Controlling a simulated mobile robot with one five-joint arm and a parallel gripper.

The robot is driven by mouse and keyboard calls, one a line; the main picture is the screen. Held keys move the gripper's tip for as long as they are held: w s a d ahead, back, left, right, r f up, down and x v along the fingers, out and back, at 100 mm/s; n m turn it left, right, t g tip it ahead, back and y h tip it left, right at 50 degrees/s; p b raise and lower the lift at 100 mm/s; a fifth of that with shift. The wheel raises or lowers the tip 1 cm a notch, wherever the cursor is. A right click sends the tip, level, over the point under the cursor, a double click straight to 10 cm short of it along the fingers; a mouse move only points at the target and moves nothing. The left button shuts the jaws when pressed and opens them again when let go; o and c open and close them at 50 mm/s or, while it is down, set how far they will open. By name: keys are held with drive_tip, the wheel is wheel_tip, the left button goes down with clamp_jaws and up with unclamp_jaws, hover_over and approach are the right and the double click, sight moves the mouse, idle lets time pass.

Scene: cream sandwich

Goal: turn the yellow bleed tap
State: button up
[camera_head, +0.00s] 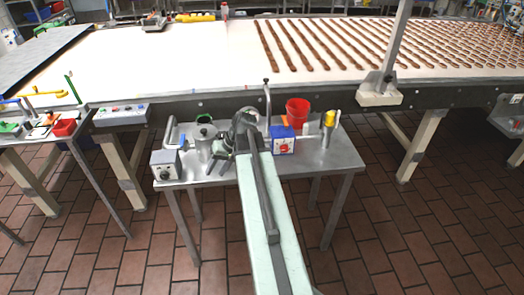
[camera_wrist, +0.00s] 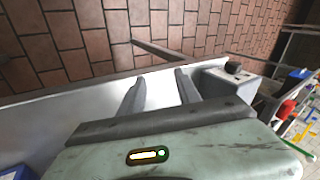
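A yellow part (camera_head: 329,118), which looks like the bleed tap, tops a grey metal cylinder at the right end of the small metal table (camera_head: 340,160) in the head view. I cannot make out its handle position. My arm reaches over the middle of this table, and my gripper (camera_head: 243,125) is left of the yellow part and apart from it. In the wrist view, my gripper (camera_wrist: 160,88) has two grey fingers spread with nothing between them, over the bare grey tabletop (camera_wrist: 55,120). The yellow part does not show clearly there.
A blue-and-white box with a red knob (camera_head: 284,140) and a red bucket (camera_head: 297,110) stand between my arm and the yellow part. A metal pot (camera_head: 204,145) and a grey control box (camera_head: 166,165) stand left. The long conveyor (camera_head: 200,60) lies behind.

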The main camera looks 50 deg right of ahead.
drive_tip(key=s+d+m+t, duration=0.1)
drive_tip(key=d, duration=0.3)
drive_tip(key=s+d+r+t, duration=0.1)
drive_tip(key=s+d, duration=0.1)
drive_tip(key=d, duration=0.3)
drive_tip(key=s+d+r+m+t, duration=0.1)
drive_tip(key=d, duration=0.4)
drive_tip(key=shift+s+d+r+m, duration=0.15)
drive_tip(key=shift+s+d+m, duration=0.1)
drive_tip(key=shift+s+m, duration=0.05)
drive_tip(key=s+d+r+m+t, duration=0.2)
drive_tip(key=s+d, duration=0.3)
drive_tip(key=d, duration=0.3)
drive_tip(key=shift+h, duration=0.4)
drive_tip(key=b+x, duration=0.5)
drive_tip(key=x, duration=0.3)
drive_tip(key=shift+d+r+b, duration=0.1)
drive_tip(key=shift+b, duration=0.3)
drive_tip(key=shift+r, duration=0.15)
clamp_jaws()
